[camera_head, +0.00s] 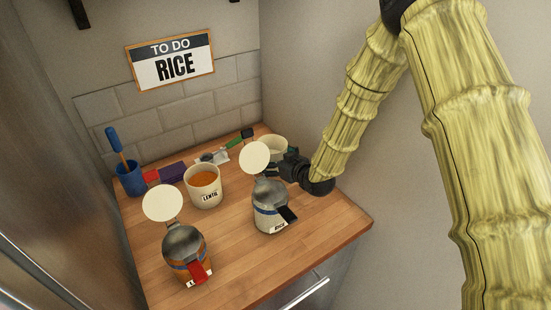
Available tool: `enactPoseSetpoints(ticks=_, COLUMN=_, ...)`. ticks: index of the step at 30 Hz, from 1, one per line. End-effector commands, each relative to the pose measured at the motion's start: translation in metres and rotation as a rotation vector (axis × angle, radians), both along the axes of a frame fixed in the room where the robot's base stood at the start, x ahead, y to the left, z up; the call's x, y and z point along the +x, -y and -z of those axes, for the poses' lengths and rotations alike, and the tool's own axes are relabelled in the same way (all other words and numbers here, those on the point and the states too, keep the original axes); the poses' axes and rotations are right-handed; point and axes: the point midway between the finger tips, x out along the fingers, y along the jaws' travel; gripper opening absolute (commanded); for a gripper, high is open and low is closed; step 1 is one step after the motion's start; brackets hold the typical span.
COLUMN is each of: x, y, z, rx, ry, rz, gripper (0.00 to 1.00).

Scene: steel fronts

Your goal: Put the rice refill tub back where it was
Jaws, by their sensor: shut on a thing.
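An off-white tub (273,146) stands near the back right corner of the wooden counter, partly hidden by a round lid and my gripper. No label shows on it; I take it for the rice refill tub. My gripper (277,170) reaches in from the right and is shut at this tub's near side. The fingertips are partly hidden, and I cannot tell whether the tub touches the counter. A white dispenser (267,215) with a blue band, its round lid raised, stands in front; its label seems to read RICE. A "TO DO RICE" sign (170,60) hangs on the wall.
A white LENTIL tub (204,188) with orange contents stands mid-counter (235,260). A second dispenser (184,252) with a red lever stands front left. A blue cup (130,180) holds a blue-handled tool. Small items line the back wall. The front right counter is clear.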

Motion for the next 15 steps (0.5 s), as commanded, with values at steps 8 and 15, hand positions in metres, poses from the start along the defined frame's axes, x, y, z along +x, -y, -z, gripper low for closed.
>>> enactPoseSetpoints(ticks=8, x=0.0003, y=-0.0006, z=0.0005, rx=0.0, ry=0.001, rz=0.0, gripper=0.52)
enactPoseSetpoints(ticks=15, x=0.0, y=-0.0005, z=0.0028, rx=0.0, ry=0.0, rz=-0.001, gripper=1.0)
